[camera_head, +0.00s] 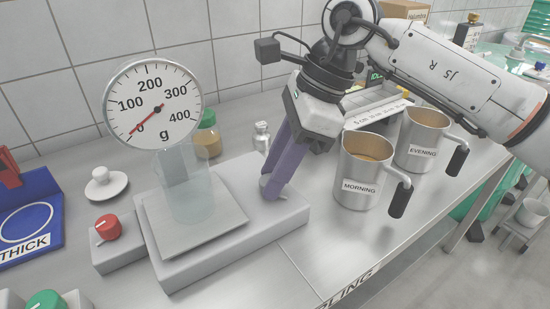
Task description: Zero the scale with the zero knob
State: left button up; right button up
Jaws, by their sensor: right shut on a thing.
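The scale has a round white dial (153,106) marked in grams, and its red needle points to the lower left, at or close to the 0 mark. A clear glass beaker (189,197) stands on the scale's square pan (222,226). My right gripper (271,188) reaches down to the right end of the scale's grey base (287,213). Its purple fingers are shut on a small grey knob (265,181) there, mostly hidden by the fingers. My left gripper is out of view.
A red knob (107,226) sits on a grey box left of the scale. Steel jugs labelled MORNING (361,170) and EVENING (424,138) stand close on the right. A white-lidded bottle (262,137) and an amber jar (207,140) are behind. The front right counter is clear.

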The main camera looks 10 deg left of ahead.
jog(key=shift+r+n+p, duration=0.15)
jog(key=shift+n+p, duration=0.2)
jog(key=shift+n, duration=0.15)
jog(key=shift+n+g, duration=0.3)
jog(key=o, duration=1)
jog(key=shift+o, duration=0.2)
